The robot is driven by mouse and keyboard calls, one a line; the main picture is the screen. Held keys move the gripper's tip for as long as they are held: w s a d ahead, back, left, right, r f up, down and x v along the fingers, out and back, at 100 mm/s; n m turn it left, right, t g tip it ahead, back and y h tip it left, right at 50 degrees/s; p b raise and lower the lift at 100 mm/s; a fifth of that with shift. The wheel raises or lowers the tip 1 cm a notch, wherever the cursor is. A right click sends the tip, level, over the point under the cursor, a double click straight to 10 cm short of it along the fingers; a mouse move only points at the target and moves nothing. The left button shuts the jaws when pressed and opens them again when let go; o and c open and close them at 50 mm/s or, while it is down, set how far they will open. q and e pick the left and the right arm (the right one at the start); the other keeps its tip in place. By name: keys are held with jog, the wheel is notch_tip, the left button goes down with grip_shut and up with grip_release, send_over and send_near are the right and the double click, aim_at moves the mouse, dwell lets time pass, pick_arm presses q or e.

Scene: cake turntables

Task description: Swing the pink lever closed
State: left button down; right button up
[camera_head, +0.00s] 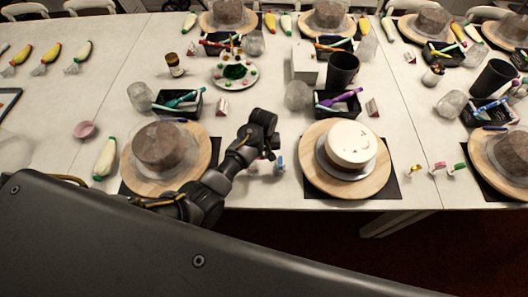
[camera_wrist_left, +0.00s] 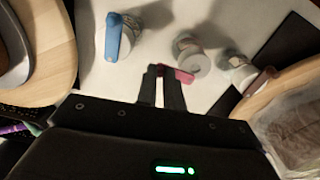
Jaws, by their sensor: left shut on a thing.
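The pink lever (camera_wrist_left: 184,76) shows in the left wrist view, attached to a white round body (camera_wrist_left: 196,63) on the table. My left gripper (camera_wrist_left: 162,74) is shut on the pink lever's near end, its two fingertips close together there. A blue lever (camera_wrist_left: 113,37) on a similar white body stands to the left of it. A third, brownish-red lever (camera_wrist_left: 262,79) on a white body stands to the right. In the head view my left gripper (camera_head: 265,154) is between the two near cakes and hides most of these levers; the blue lever (camera_head: 280,164) shows beside it. My right gripper is out of view.
A white-topped cake (camera_head: 352,142) on a round wooden board (camera_head: 312,168) stands right of my gripper. A brown cake (camera_head: 160,146) on another board (camera_head: 201,150) stands left. A black bin of tools (camera_head: 338,112) is behind. Several more small levers (camera_head: 438,168) lie farther right.

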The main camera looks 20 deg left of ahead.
pick_arm(q)
jog(key=s+a+m, duration=0.3)
jog(key=s+m, duration=0.2)
jog(key=m, duration=1.2)
jog(key=shift+a, duration=0.2)
jog(key=shift+s+m, duration=0.1)
jog(key=shift+m, duration=0.2)
jog(key=c, duration=1.5)
grip_release()
jog(key=shift+r, duration=0.15)
notch_tip(320, 180, up, 7)
jog(key=shift+r, duration=0.15)
